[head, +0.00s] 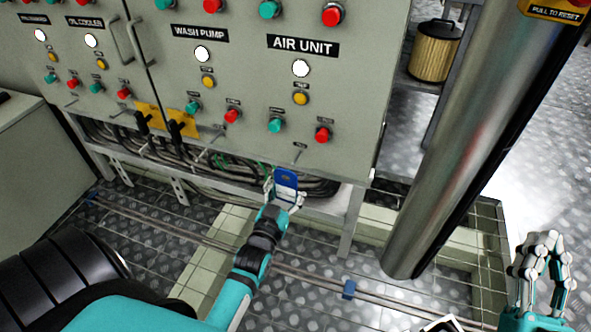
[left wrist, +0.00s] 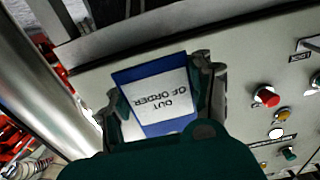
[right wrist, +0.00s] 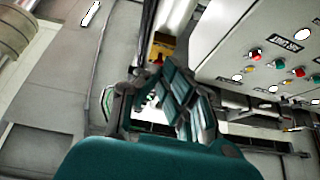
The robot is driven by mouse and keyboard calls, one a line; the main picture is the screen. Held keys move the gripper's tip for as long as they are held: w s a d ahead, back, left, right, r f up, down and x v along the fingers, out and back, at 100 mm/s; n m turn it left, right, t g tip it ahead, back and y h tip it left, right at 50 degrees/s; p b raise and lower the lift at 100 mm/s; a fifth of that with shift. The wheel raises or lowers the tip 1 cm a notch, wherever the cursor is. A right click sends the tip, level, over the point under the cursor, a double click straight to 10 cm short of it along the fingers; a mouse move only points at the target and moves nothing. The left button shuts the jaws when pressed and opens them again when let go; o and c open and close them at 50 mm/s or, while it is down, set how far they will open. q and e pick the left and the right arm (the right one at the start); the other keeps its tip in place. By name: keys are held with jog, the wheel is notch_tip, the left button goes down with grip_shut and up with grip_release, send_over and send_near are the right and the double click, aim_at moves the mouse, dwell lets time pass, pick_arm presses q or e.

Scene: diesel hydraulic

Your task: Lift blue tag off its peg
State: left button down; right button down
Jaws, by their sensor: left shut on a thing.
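The blue tag (head: 286,183) is below the AIR UNIT column, in front of the cabinet's lower edge. In the left wrist view the tag (left wrist: 155,95) has a white face reading OUT OF ORDER, upside down. My left gripper (head: 284,196) is shut on it, with one finger at each side edge. A thin peg (head: 299,153) sticks out of the panel above the tag, and the tag looks apart from it. My right gripper (head: 540,262) is open and empty at the lower right, far from the panel; its fingers also show in the right wrist view (right wrist: 155,108).
The grey cabinet (head: 350,90) carries several buttons, lamps and pegs. Two yellow tags with black parts (head: 181,122) hang to the left. Cables run under the cabinet. A metal column (head: 460,140) stands on the right, and a pipe (head: 185,233) runs low along the floor.

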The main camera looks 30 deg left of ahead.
aim_at(285, 190)
pick_arm(q)
jog(key=shift+s+d+r+p, duration=0.1)
jog(key=shift+s+r+p, duration=0.2)
jog(key=shift+p, duration=0.05)
jog(key=shift+s+r, duration=0.15)
jog(key=shift+s, duration=0.05)
jog(key=shift+s+d+r+p, duration=0.15)
jog(key=shift+s+r+p, duration=0.25)
jog(key=shift+p, duration=0.4)
jog(key=shift+s+r+p, duration=0.15)
jog(key=shift+s+p, duration=0.15)
jog(key=shift+s+d+r+p, duration=0.1)
jog(key=shift+s+r+p, duration=0.1)
jog(key=shift+s+p, duration=0.1)
jog(key=shift+s+d+r+p, duration=0.1)
jog(key=shift+s+r+p, duration=0.2)
jog(key=shift+s+p, duration=0.15)
pick_arm(e)
jog(key=s+d+f+g+h, duration=0.1)
jog(key=f+g+h, duration=0.1)
jog(key=f+g, duration=0.4)
jog(key=d+f+g+h, duration=0.2)
jog(key=f+g, duration=0.4)
jog(key=f, duration=0.6)
jog(key=shift+s+m, duration=0.3)
jog(key=shift+s, duration=0.1)
jog(key=shift+f, duration=0.1)
